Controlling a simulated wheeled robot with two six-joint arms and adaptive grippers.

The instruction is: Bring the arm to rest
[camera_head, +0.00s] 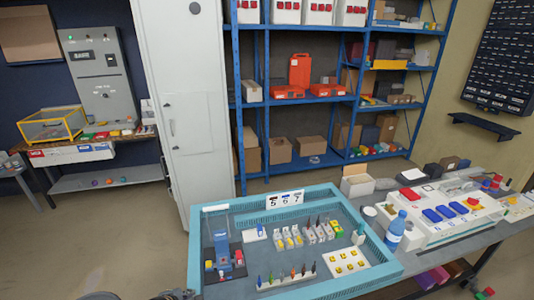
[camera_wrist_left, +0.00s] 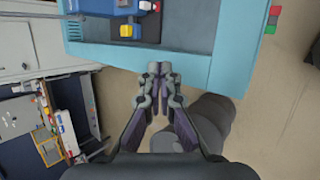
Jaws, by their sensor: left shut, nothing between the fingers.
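My left gripper (camera_wrist_left: 159,70) shows in the left wrist view. Its two dark fingers are together, with nothing between them. It hangs over the floor just outside the near edge of the teal tray (camera_wrist_left: 225,45), apart from the blue device (camera_wrist_left: 105,8) inside it. In the head view only a dark bit of my left arm shows at the bottom edge, left of the tray (camera_head: 195,250). My right gripper is in neither view.
The tray holds a blue and black device (camera_head: 222,250), a row of small coloured modules and a white plate with yellow parts (camera_head: 346,262). A blue bottle (camera_head: 395,230) and a white parts box (camera_head: 440,215) stand to its right. Floor left of the tray is clear.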

